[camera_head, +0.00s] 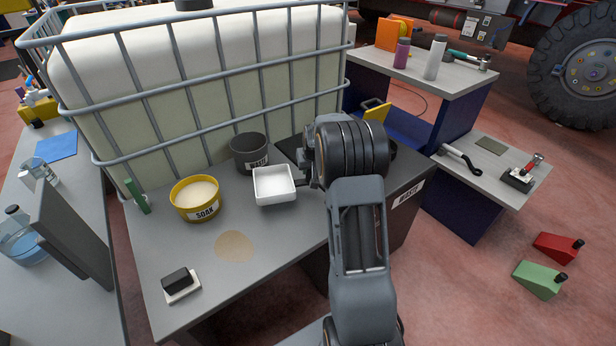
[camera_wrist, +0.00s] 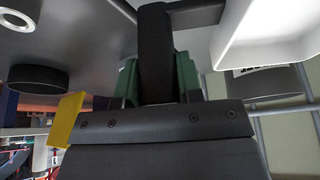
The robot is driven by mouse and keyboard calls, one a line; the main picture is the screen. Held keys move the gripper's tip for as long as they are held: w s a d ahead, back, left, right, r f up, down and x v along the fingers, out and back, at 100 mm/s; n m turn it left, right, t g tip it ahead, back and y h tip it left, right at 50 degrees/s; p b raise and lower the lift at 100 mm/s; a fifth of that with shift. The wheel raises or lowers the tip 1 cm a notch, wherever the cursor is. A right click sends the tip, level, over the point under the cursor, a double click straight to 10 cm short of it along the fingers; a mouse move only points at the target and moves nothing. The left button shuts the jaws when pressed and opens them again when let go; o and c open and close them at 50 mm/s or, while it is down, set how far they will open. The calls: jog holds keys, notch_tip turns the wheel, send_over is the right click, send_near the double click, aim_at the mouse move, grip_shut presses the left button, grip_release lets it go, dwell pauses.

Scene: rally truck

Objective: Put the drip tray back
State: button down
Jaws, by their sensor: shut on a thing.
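The drip tray (camera_head: 274,186) is a shallow, white, roughly square tray. In the head view it is level, empty and just left of my gripper (camera_head: 309,176). In the wrist view, the green fingers of my gripper (camera_wrist: 157,80) are shut on a dark handle (camera_wrist: 155,45). This handle joins a dark arm leading to the white tray (camera_wrist: 265,35). The tray is over the grey bench (camera_head: 190,262), beside the dark pot. I cannot tell whether it touches the bench. My wrist hides part of the bench behind it.
A yellow SOAK tub (camera_head: 195,212) and a dark grey pot (camera_head: 243,140) stand close to the tray. A tan round patch (camera_head: 236,246) and a black block on a white pad (camera_head: 178,281) lie nearer. The caged white tank (camera_head: 200,75) bounds the back.

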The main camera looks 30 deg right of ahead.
jog(key=shift+w+a+f, duration=0.1)
jog(key=shift+w+f, duration=0.15)
jog(key=shift+f, duration=0.05)
jog(key=shift+w+f+b, duration=0.15)
jog(key=shift+f+b, duration=0.15)
jog(key=shift+f, duration=1.4)
jog(key=shift+f, duration=0.2)
jog(key=c, duration=0.8)
grip_release()
